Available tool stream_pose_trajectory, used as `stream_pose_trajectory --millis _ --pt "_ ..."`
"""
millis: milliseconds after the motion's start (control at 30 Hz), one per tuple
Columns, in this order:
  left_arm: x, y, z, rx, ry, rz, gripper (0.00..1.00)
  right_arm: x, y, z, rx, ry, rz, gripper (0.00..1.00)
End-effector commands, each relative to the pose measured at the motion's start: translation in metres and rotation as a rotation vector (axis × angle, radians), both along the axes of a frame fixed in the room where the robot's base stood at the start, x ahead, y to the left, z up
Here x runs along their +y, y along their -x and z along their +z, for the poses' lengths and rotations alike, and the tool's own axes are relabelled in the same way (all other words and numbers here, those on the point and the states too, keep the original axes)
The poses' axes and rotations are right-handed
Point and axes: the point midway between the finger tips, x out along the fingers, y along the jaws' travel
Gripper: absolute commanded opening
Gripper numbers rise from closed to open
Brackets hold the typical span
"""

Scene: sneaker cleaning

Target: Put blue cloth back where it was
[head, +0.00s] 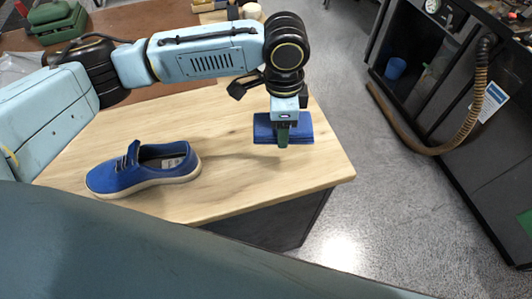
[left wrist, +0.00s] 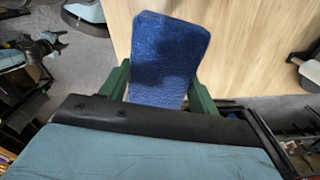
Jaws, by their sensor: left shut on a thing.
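The blue cloth (head: 264,130) is a folded, flat rectangle near the right end of the wooden table. My left gripper (head: 283,136) is shut on it from above, with a green finger in front of the cloth. In the left wrist view the cloth (left wrist: 168,55) fills the space between the two green fingers of my left gripper (left wrist: 160,88). I cannot tell whether the cloth touches the tabletop. My right gripper is not in view.
A blue sneaker (head: 143,170) stands on the left part of the wooden table (head: 235,190). The tabletop between sneaker and cloth is clear. A dark cabinet (head: 455,120) with a brown hose (head: 470,115) stands across the floor at right. A green case (head: 55,22) sits at the back left.

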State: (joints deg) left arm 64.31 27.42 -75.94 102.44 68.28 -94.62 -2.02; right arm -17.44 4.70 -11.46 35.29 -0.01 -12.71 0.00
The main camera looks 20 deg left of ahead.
Motion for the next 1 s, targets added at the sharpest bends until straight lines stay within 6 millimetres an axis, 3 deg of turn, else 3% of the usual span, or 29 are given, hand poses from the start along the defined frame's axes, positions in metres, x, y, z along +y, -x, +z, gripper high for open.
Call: stream_pose_trajectory --millis 133,500,733,1000 --pt "0.007 0.003 -0.001 -0.002 -0.002 -0.247 0.4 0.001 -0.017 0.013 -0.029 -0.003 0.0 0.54" --pt "0.028 0.008 -0.007 -0.007 -0.022 -0.762 0.4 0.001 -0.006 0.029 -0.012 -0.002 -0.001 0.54" --pt "0.034 0.01 -0.016 -0.004 -0.028 -0.875 0.4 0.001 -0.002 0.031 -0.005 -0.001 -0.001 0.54" --pt "0.034 0.01 -0.063 -0.005 -0.03 -0.881 0.4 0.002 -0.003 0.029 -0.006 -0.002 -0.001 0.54"
